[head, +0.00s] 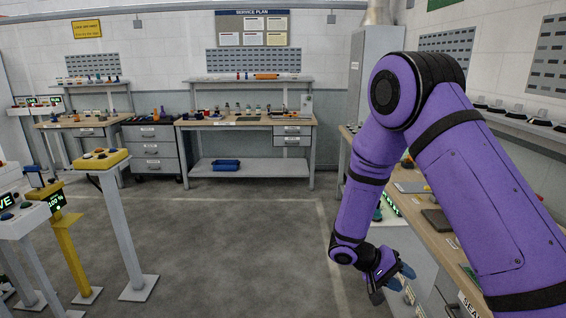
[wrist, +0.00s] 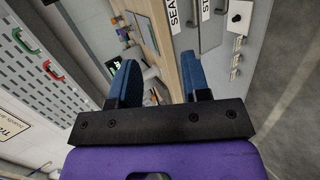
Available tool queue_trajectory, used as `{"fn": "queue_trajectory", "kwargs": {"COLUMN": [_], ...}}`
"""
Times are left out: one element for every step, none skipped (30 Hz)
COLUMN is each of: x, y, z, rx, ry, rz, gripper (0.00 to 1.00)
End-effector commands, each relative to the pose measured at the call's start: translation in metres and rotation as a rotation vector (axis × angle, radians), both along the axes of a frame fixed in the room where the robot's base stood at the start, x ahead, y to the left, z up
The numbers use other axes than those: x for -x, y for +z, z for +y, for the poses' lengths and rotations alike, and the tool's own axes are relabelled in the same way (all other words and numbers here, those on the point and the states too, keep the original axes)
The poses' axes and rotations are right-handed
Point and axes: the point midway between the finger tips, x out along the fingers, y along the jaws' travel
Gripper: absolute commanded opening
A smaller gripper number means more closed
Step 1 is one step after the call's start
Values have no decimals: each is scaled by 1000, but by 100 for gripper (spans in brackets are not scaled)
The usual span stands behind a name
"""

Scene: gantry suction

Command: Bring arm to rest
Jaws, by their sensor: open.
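My purple arm reaches down on the right side of the head view. My gripper (head: 390,281) hangs low beside the front edge of the right-hand workbench (head: 449,246). In the wrist view my gripper (wrist: 158,82) shows two blue fingers spread apart. Nothing is between them, so it is open and empty. The bench edge (wrist: 166,40) lies beyond the fingers. My forearm hides part of the bench top in the head view.
Yellow and white control pedestals (head: 104,160) stand at the left. A back workbench (head: 250,122) holds small parts, with a blue bin (head: 226,165) on its lower shelf. A drawer cabinet (head: 152,147) stands beside it. The grey floor (head: 225,240) in the middle is clear.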

Motion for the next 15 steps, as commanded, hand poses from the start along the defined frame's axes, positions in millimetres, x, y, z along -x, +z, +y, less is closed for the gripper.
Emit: {"fn": "queue_trajectory", "kwargs": {"x": [2,3,6,7,10,13,15,18,22,25,28,32,35,39,44], "y": [18,27,39,47,56,67,76,84,95,103,111,121,129,136,146], "z": [-2,-2,-4,-5,-5,-6,-7,-8,-9,-10,-10,-11,-12,-13,-13], "rx": [-30,-47,-72,-91,-110,-136,-155,-175,-201,-221,-240,-268,-289,-309,-337], "ry": [-17,-24,-36,-43,-49,-57,-61,-67,-74,-77,-80,-83,-85,-86,-88], "rz": [-7,-7,-8,-8,-9,-11,-13,-14,-17,-19,-22,-27,-30,-34,-41], "gripper": [43,43,43,43,43,43,43,43,43,43,43,43,43,43,43]}}
